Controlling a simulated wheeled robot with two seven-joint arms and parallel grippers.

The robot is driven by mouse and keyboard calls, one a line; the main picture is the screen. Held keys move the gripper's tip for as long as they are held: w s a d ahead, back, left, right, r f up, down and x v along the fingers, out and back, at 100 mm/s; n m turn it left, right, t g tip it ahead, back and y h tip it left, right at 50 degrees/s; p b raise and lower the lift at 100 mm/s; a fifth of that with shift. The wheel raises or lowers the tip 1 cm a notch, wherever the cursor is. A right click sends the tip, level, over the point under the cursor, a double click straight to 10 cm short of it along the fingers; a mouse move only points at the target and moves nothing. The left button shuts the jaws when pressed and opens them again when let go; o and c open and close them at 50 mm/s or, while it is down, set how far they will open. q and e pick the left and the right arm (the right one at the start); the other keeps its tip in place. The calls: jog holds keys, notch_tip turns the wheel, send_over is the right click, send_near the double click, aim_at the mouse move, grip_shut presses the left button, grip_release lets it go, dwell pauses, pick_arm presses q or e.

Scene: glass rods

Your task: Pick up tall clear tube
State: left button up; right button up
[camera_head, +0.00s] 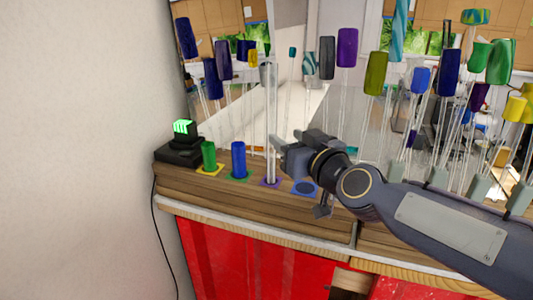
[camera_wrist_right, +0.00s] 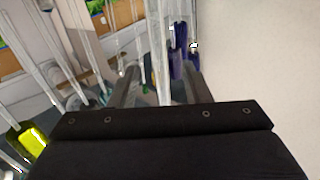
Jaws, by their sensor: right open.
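The tall clear tube (camera_head: 269,110) stands upright on a purple square marker (camera_head: 271,183) on the wooden ledge. My right gripper (camera_head: 280,147) is open and reaches from the right at the tube's lower half. In the wrist view the tube (camera_wrist_right: 160,45) runs upright in the gap between the two fingers of the same gripper (camera_wrist_right: 157,85). I cannot tell how deep it sits between them, and no grip shows. My left gripper is not in view.
A green cylinder (camera_head: 208,156) and a blue cylinder (camera_head: 238,160) stand left of the tube. A blue marker (camera_head: 305,188) lies bare under my gripper. A black device (camera_head: 182,146) with a green display sits at the ledge's left end. Many colored-tip rods stand behind.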

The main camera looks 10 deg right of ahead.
aim_at(274, 125)
jog(key=shift+w+a+r+h, duration=0.1)
jog(key=shift+w+r+h, duration=0.1)
jog(key=shift+w, duration=0.25)
jog(key=shift+w+a+r+h, duration=0.1)
jog(key=shift+w+r, duration=0.05)
jog(key=shift+w, duration=0.3)
jog(key=w, duration=0.2)
jog(key=w+b, duration=0.1)
jog(key=w, duration=0.1)
jog(key=w+a+b, duration=0.1)
jog(key=w, duration=0.1)
jog(key=shift+w+a+f, duration=0.1)
jog(key=shift+w+f, duration=0.2)
grip_shut()
jog(key=shift+r, duration=0.1)
